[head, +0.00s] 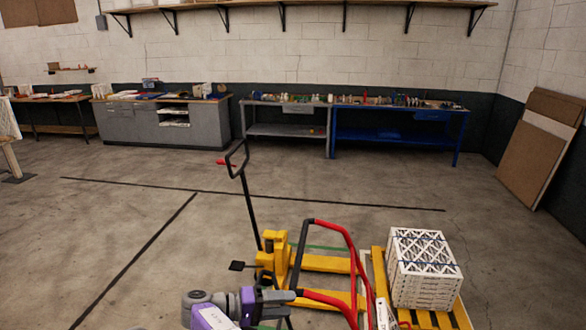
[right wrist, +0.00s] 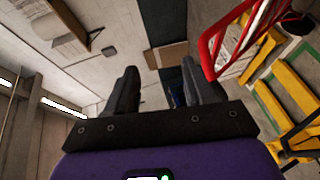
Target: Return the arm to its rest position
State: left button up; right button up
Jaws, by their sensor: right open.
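My right arm, purple and grey, shows at the bottom centre of the head view, with its dark right gripper (head: 283,296) pointing right in front of a red tubular handle. In the right wrist view the two dark fingers of the right gripper (right wrist: 160,92) stand apart with nothing between them. My left gripper is not in view. A stack of white lattice-faced filters (head: 425,266) with a blue strap sits on a yellow pallet (head: 463,314) to the right of the gripper, clear of it.
A red and black tubular handle (head: 349,243) stands close to my right gripper. A yellow pallet jack (head: 272,258) is just behind it. A grey workbench (head: 286,130) and a blue one (head: 395,135) line the back wall. Brown boards (head: 535,160) lean at right. Open floor lies at left.

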jog(key=w+d+f+n+y+b, duration=0.1)
jog(key=w+d+f+n, duration=0.15)
jog(key=f, duration=0.35)
jog(key=w+d+f+n+y, duration=0.1)
jog(key=w+d+f+y, duration=0.15)
jog(key=f, duration=0.35)
jog(key=s+d+f+n+g+y+b, duration=0.1)
jog(key=s+d+f+g+y, duration=0.2)
jog(key=f, duration=0.6)
jog(key=s+d+f+g+y+b, duration=0.1)
jog(key=s+d+f+y+b, duration=0.2)
jog(key=f, duration=0.6)
jog(key=s+f+m+g+y+b, duration=0.25)
jog(key=s+f+y, duration=0.45)
jog(key=s+f, duration=0.75)
pick_arm(q)
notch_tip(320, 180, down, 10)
jog(key=b, duration=0.2)
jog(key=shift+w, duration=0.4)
pick_arm(e)
jog(key=s+d+m+t+y, duration=0.1)
jog(key=s+m+t+y, duration=0.2)
jog(key=s+m, duration=0.3)
jog(key=shift+s+d+r+m, duration=0.25)
jog(key=shift+s+r+m, duration=0.15)
jog(key=shift+s, duration=2.15)
jog(key=shift+f, duration=0.1)
